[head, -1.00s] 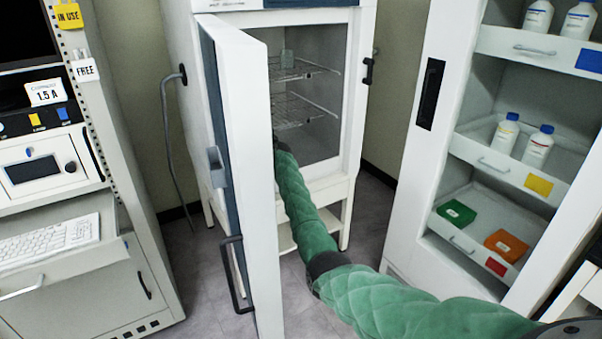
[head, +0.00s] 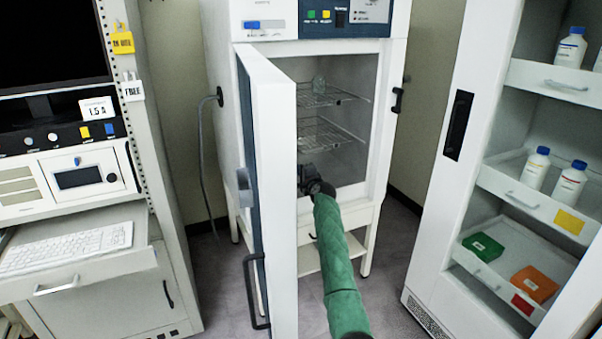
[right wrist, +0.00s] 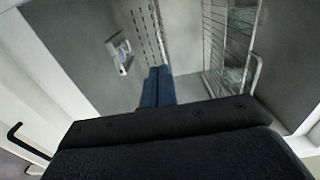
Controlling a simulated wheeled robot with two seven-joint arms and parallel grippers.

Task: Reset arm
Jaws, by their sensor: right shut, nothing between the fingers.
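The freeze dryer (head: 349,213) stands in the middle of the head view with its door (head: 275,200) swung open to the left. My right arm reaches up from the bottom, and its dark right gripper (head: 310,178) is at the lower part of the chamber opening, below the wire shelves. In the right wrist view the blue fingers of this gripper (right wrist: 157,86) are together with nothing visible between them, in front of the grey chamber interior. A small clear object (head: 318,84) stands on the upper wire shelf (head: 335,98). My left gripper is out of view.
An instrument rack with a keyboard tray (head: 80,270) stands at the left. At the right, a white cabinet (head: 445,215) has open drawers holding bottles (head: 569,183), a green box (head: 483,246) and an orange box (head: 534,284). The open door edge is close left of my arm.

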